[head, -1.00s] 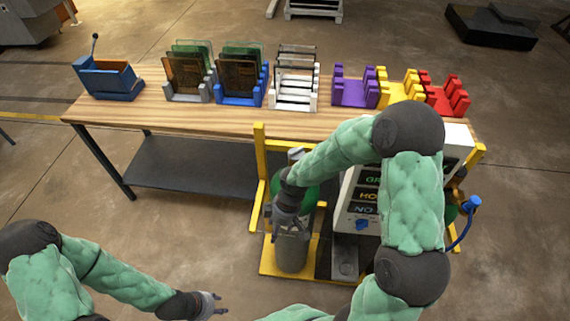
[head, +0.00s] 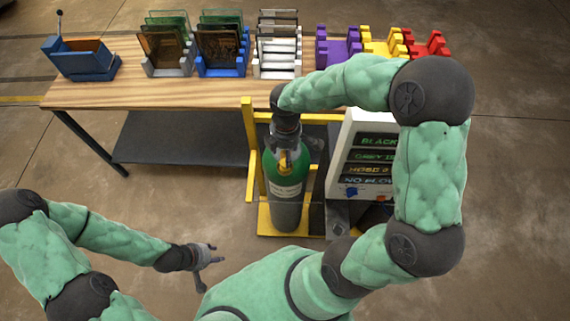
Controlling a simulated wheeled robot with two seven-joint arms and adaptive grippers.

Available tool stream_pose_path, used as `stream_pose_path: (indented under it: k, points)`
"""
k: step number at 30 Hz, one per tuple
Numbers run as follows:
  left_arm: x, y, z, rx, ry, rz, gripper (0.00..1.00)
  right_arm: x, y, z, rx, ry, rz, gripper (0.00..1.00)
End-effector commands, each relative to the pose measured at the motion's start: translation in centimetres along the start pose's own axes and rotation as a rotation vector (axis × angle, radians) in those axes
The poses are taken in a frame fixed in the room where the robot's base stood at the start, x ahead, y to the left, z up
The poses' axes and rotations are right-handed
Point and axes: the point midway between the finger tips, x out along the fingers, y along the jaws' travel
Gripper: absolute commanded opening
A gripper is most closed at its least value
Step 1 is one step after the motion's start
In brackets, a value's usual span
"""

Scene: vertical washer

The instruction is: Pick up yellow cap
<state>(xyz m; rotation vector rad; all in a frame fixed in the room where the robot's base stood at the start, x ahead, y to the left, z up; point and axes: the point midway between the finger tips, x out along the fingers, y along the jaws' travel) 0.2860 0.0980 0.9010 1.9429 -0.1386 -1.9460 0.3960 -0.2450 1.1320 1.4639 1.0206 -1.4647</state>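A small yellow piece (head: 285,160), possibly the yellow cap, shows at the top of a green and grey gas cylinder (head: 287,190). My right gripper (head: 286,146) points down at the cylinder top, right at this yellow piece. Its fingers are small and dark here, and I cannot tell whether they touch or hold the piece. The far side of the cylinder top is hidden by the gripper. My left gripper (head: 212,262) is open and empty, with its fingers spread, low and to the left of the cylinder.
The cylinder stands on a yellow frame (head: 249,140) beside a white panel with a lettered display (head: 378,155). Floor is clear left of the frame.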

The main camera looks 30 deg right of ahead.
Motion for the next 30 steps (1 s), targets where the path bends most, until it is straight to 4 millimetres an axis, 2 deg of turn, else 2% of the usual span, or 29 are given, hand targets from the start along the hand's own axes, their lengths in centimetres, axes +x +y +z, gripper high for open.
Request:
stream_pose_path:
  k: [5,12,15,23,24,26,30]
  points:
    - [0.0,0.0,-0.1,0.0,0.001,0.0,0.4,1.1,0.0,0.0,0.001,0.0,-0.002,0.6]
    - [0.0,0.0,-0.1,0.0,0.001,0.0,0.4,4.5,0.1,0.0,0.001,0.0,-0.002,0.6]
    - [0.0,0.0,-0.1,0.0,0.001,0.0,0.4,5.3,0.1,0.0,0.002,0.0,-0.001,0.6]
    - [0.0,0.0,-0.1,0.0,0.001,0.0,0.4,5.6,0.2,0.0,0.001,0.001,0.001,0.6]
    - [0.0,0.0,-0.1,0.0,0.001,0.0,0.4,5.5,0.2,0.0,0.001,0.001,0.001,0.57]
    - [0.0,0.0,-0.1,0.0,0.001,0.0,0.4,5.5,0.2,0.0,0.001,0.001,0.001,0.4]
    - [0.0,0.0,-0.1,0.0,0.001,0.0,0.4,5.5,0.2,0.0,0.001,0.001,0.001,0.01]
